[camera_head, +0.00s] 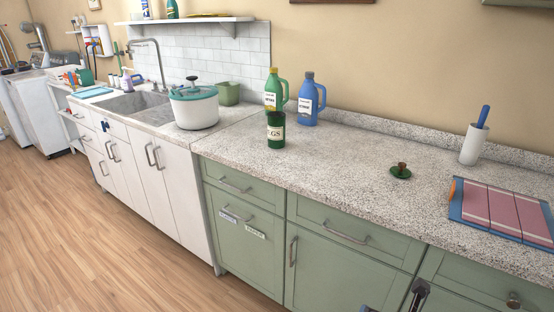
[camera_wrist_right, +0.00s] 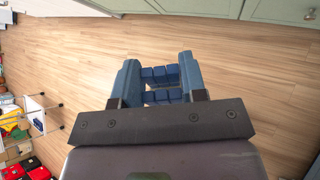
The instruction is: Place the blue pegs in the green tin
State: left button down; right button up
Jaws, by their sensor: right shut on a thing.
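The green tin (camera_head: 275,130), dark green with a pale label reading partly "GS", stands upright on the speckled counter in the head view, in front of the green and blue bottles. Its inside cannot be made out. In the right wrist view my right gripper (camera_wrist_right: 158,66) is shut on the blue pegs (camera_wrist_right: 161,75), a cluster of dark blue blocks between its two fingers. Wooden floor shows behind the pegs, with cabinet fronts along the top edge. My left gripper is in neither view.
A green bottle (camera_head: 276,90) and a blue bottle (camera_head: 309,99) stand close behind the tin. A white pot (camera_head: 194,110) is to the left. A small green dish (camera_head: 401,173), a white holder (camera_head: 474,146) and a pink-and-blue folded item (camera_head: 500,212) lie right. Counter between is clear.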

aim_at(276, 144)
jog(key=i+j+z, duration=0.2)
jog(key=i+j, duration=0.2)
jog(key=j, duration=0.25)
jog(key=i+j+z, duration=0.2)
jog(key=i+j, duration=0.2)
jog(key=j, duration=0.3)
jog(key=i+j+z, duration=0.1)
jog(key=j, duration=0.25)
jog(key=i+j+z, duration=0.1)
jog(key=i+j, duration=0.15)
jog(key=j, duration=0.15)
